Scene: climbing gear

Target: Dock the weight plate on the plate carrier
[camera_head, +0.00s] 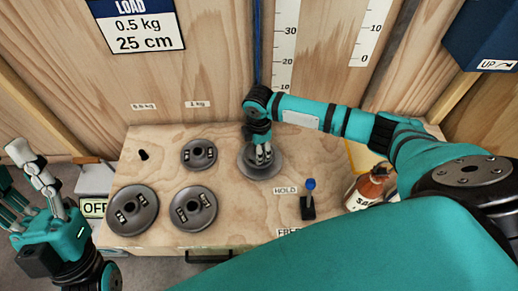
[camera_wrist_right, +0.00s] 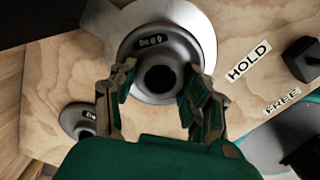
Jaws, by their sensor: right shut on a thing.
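My right gripper (camera_head: 262,158) reaches over the grey round plate carrier (camera_head: 273,172) at the middle of the wooden bench. In the right wrist view, the right gripper (camera_wrist_right: 158,82) has its fingers on both sides of a small dark weight plate (camera_wrist_right: 187,49) with a label and a round centre hole, and is shut on it. The plate overlaps the paler carrier disc (camera_wrist_right: 203,17); I cannot tell whether it touches it or hovers above. My left gripper (camera_head: 14,175) is open and empty at the left, off the bench.
Three other dark plates lie on the bench left of the carrier: a small one (camera_head: 200,154) and two larger ones (camera_head: 133,210), (camera_head: 193,208). A blue-knobbed lever (camera_head: 309,200) stands near the HOLD label (camera_head: 286,190). A bottle (camera_head: 368,190) stands at the right. A vertical scale (camera_head: 286,45) is behind.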

